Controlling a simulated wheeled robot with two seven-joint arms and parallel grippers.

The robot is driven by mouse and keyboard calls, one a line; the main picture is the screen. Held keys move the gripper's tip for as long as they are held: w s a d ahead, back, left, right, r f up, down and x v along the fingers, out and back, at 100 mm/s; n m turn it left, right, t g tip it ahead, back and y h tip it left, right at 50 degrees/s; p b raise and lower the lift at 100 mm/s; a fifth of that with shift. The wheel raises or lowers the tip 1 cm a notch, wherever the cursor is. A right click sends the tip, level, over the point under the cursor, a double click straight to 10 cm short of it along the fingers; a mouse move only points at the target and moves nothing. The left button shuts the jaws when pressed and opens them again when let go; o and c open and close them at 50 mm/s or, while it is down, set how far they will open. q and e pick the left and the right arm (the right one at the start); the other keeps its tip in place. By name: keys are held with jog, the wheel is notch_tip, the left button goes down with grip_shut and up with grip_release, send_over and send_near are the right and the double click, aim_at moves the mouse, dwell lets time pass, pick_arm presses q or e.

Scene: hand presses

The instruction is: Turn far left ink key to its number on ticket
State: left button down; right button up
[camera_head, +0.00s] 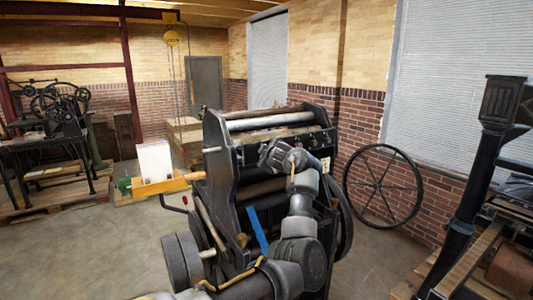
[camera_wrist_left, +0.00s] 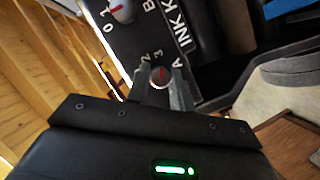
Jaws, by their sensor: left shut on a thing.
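My left gripper (camera_head: 272,153) reaches up to the upper front of the black press (camera_head: 225,165). In the left wrist view, the fingers of my left gripper (camera_wrist_left: 162,88) are shut on the round ink key marked A (camera_wrist_left: 160,76), one on each side. The key has a red mark on its face. The numbers 2 and 3 show beside it; its other numbers are hidden by the fingers. The ink key marked B (camera_wrist_left: 123,12) is partly in view at the top. A white card (camera_head: 154,160) stands left of the press; no writing on it is legible. My right gripper is out of view.
A large spoked wheel (camera_head: 384,186) stands to the right by the brick wall. Another machine (camera_head: 490,150) fills the right edge. Open floor (camera_head: 110,250) lies at the left front.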

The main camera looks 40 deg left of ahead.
pick_arm(q)
jog(key=c, duration=1.2)
grip_release()
jog(key=shift+c, duration=0.2)
jog(key=shift+d, duration=0.1)
jog(key=b+v, duration=0.4)
jog(key=v, duration=0.6)
jog(key=shift+s+d, duration=0.2)
